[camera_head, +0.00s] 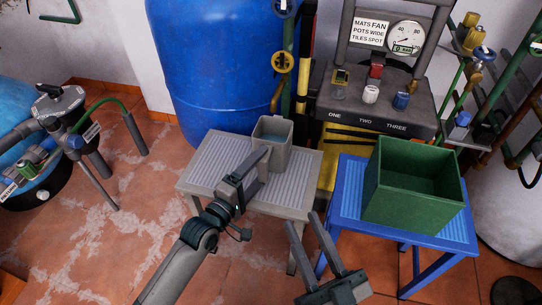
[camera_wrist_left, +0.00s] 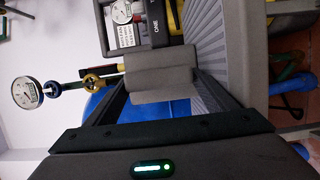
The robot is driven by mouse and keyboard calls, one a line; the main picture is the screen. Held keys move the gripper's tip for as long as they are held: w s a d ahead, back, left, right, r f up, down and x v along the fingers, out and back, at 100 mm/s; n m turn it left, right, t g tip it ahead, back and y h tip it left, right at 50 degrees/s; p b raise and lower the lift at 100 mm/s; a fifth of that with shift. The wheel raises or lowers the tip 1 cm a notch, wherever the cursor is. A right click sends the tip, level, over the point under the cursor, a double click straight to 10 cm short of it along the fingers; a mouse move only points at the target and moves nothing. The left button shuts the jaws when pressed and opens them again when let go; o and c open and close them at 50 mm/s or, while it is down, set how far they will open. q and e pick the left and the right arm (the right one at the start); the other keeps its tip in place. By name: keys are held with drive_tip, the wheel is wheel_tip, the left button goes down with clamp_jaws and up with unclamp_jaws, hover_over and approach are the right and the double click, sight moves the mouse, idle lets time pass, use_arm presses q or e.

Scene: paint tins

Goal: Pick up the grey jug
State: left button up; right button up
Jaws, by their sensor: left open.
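The grey jug (camera_head: 282,151) stands upright on a ridged grey stool (camera_head: 205,171), its open top facing up. My left gripper (camera_head: 260,164) is open, at the near left side of the jug, and covers part of it. In the left wrist view a grey part of the jug (camera_wrist_left: 162,78) shows between and beyond the two spread fingers of my left gripper (camera_wrist_left: 163,88). I cannot tell whether a finger touches it. My right gripper (camera_head: 302,220) is open and empty, with its fingers apart, in front of the stools.
A green open box (camera_head: 400,205) stands on a blue stool (camera_head: 350,190) to the right. Floor at the left front is clear.

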use_arm(q)
drive_tip(key=shift+w+d, duration=0.3)
drive_tip(key=shift+w, duration=0.1)
use_arm(e)
drive_tip(key=shift+s+r, duration=0.15)
drive_tip(key=shift+r, duration=0.2)
use_arm(q)
drive_tip(key=c, duration=0.8)
drive_tip(key=shift+r, duration=0.15)
drive_tip(key=shift+c, duration=0.4)
drive_tip(key=shift+r, duration=0.1)
